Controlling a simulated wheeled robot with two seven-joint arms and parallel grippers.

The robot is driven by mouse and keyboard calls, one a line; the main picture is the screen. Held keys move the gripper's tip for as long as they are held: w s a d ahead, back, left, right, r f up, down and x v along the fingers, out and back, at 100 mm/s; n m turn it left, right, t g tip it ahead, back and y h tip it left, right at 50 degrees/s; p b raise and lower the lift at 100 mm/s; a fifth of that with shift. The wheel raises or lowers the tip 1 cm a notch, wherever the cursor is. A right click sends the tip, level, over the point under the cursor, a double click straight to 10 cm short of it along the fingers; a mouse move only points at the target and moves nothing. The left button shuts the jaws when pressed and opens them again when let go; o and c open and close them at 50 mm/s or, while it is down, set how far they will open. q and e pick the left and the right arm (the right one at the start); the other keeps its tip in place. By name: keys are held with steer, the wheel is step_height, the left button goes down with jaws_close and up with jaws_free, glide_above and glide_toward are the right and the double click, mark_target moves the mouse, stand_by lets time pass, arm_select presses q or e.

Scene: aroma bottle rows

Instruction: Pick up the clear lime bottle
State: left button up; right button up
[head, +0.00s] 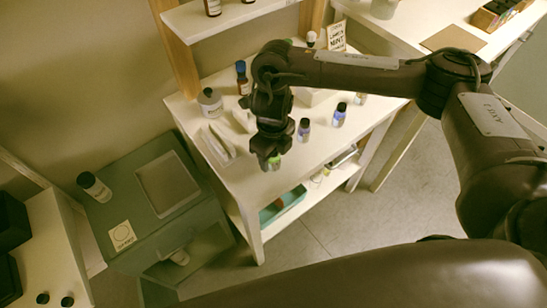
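My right gripper (269,163) points down over the front part of the white table (248,192). A small lime-green patch (276,160) shows right at its fingertips. It looks like the lime bottle, mostly hidden by the fingers. I cannot tell whether the fingers are closed on it or only around it. My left gripper is not in view.
Small blue-purple bottles (339,115) (304,130) stand on the table right of my gripper. A green cabinet (118,203) is at left, with grey floor (318,222) in front.

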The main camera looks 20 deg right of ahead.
steer(key=c, duration=0.9)
steer(key=shift+o, duration=0.2)
steer(key=shift+r, duration=0.1)
step_height(320, 180, up, 26)
steer(key=p, duration=0.9)
